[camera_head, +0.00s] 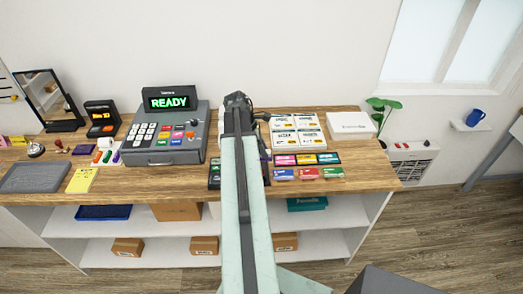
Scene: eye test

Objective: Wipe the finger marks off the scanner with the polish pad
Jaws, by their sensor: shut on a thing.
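My arm reaches from the bottom edge over the counter, and my gripper (238,101) is at its far end, just right of the cash register. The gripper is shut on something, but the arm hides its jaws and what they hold. I cannot make out the polish pad. A small dark part (263,117) shows just right of the gripper; it may belong to the scanner, but I cannot tell. No finger marks can be made out.
The wooden counter (350,176) holds a cash register (180,158) reading READY, a black terminal (102,118), a mirror (50,95), a grey mat (35,177) and a yellow notepad (82,180). White packs (297,125), coloured small boxes (308,174) and a white box (350,125) stand on the right.

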